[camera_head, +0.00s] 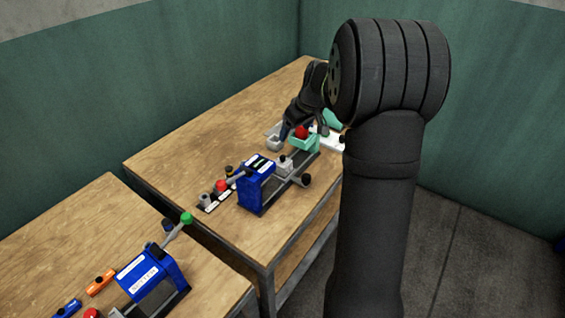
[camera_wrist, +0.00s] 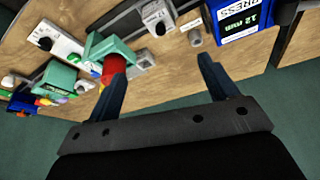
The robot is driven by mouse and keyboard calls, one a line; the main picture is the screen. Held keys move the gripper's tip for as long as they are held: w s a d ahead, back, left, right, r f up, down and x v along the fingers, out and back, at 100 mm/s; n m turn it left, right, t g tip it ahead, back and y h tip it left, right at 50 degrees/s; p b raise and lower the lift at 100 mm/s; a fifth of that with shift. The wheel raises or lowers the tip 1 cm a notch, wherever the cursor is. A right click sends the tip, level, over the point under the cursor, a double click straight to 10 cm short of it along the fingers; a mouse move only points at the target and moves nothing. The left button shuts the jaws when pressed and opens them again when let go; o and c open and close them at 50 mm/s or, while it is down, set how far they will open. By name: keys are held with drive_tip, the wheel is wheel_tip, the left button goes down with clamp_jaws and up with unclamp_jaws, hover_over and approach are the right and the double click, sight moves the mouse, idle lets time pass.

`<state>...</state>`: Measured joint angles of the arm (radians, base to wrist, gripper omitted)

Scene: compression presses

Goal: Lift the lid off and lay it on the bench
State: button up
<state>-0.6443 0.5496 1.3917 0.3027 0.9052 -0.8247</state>
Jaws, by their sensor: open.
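My gripper (camera_head: 294,128) is open over the far part of the bench; in the wrist view its two dark blue fingers (camera_wrist: 164,66) stand wide apart with nothing between them. A mint-green open holder (camera_head: 304,144) with a red rounded piece (camera_head: 301,131) sits close below it. In the wrist view the red piece (camera_wrist: 114,64) stands at the mint holder (camera_wrist: 98,46), partly covered by the left finger. Whether they touch is unclear. I cannot tell for sure which piece is the lid. The wooden bench (camera_head: 190,150) lies underneath.
A blue press (camera_head: 256,182) marked 12 mm stands on the bench near a grey block with a black knob (camera_head: 284,164). Red, black and grey knobbed pieces lie left of it. A second bench holds another blue press (camera_head: 148,275). Bare wood lies at the back left.

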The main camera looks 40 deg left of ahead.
hover_over(284, 157)
drive_tip(key=d, duration=0.2)
drive_tip(key=f, duration=0.9)
drive_tip(key=shift+s+a+f, duration=0.2)
drive_tip(key=shift+f, duration=0.2)
drive_tip(key=shift+d+x, duration=0.2)
drive_tip(key=shift+x, duration=2.5)
drive_tip(key=shift+s, duration=0.2)
drive_tip(key=shift+c, duration=0.4)
drive_tip(key=c, duration=1)
